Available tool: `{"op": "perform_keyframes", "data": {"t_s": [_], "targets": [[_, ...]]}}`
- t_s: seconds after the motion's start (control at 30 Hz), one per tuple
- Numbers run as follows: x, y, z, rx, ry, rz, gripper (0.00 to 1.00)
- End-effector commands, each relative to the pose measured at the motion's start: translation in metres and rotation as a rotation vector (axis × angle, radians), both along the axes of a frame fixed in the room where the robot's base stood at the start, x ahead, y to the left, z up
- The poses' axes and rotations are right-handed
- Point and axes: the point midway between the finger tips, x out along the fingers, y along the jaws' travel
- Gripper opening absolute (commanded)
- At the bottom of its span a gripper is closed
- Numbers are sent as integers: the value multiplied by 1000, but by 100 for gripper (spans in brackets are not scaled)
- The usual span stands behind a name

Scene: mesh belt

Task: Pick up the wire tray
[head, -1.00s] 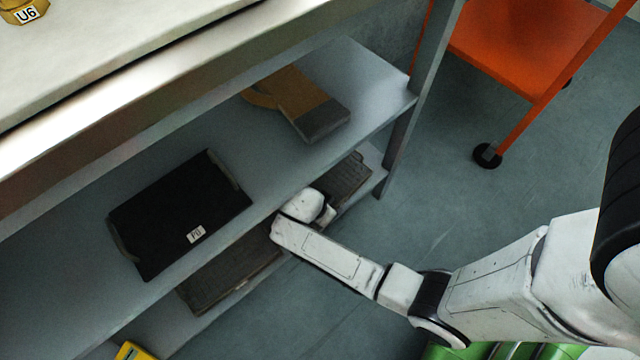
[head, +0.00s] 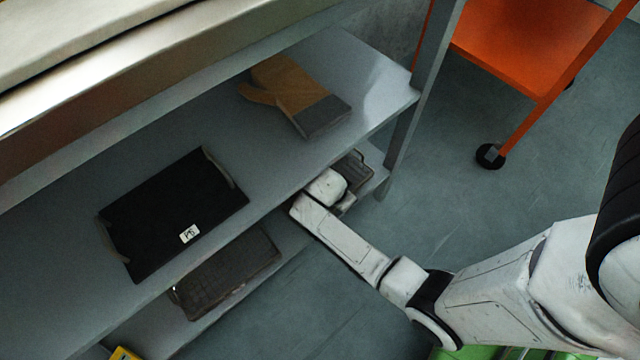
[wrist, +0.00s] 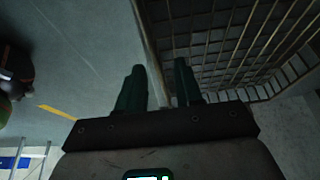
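A wire tray (wrist: 235,45) with a dark mesh fills the upper right of the wrist view. My gripper (wrist: 160,68) is open there, with its two dark green fingers apart. The tray's pale rim runs down between the fingers; I cannot tell whether either finger touches it. In the head view, a mesh tray (head: 357,172) on the lower shelf shows partly beyond my wrist, and my fingers are hidden. A second dark mesh tray (head: 228,272) lies further left on the lower shelf.
The upper shelf (head: 70,220) hangs above my wrist, carrying a black tray (head: 165,210) with a white label and a tan-and-grey glove (head: 295,95). A shelf post (head: 405,130) stands right of the trays. An orange cart (head: 510,45) stands at upper right. The floor between is clear.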

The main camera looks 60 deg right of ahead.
Motion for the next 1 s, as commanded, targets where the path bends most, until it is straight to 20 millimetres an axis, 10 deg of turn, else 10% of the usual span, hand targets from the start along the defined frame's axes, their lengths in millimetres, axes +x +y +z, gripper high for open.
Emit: {"op": "perform_keyframes", "data": {"t_s": [0.43, 1.0], "targets": [[0, 0, 0, 0, 1, 0, 0], [0, 0, 1, 0, -1, 0, 0]]}}
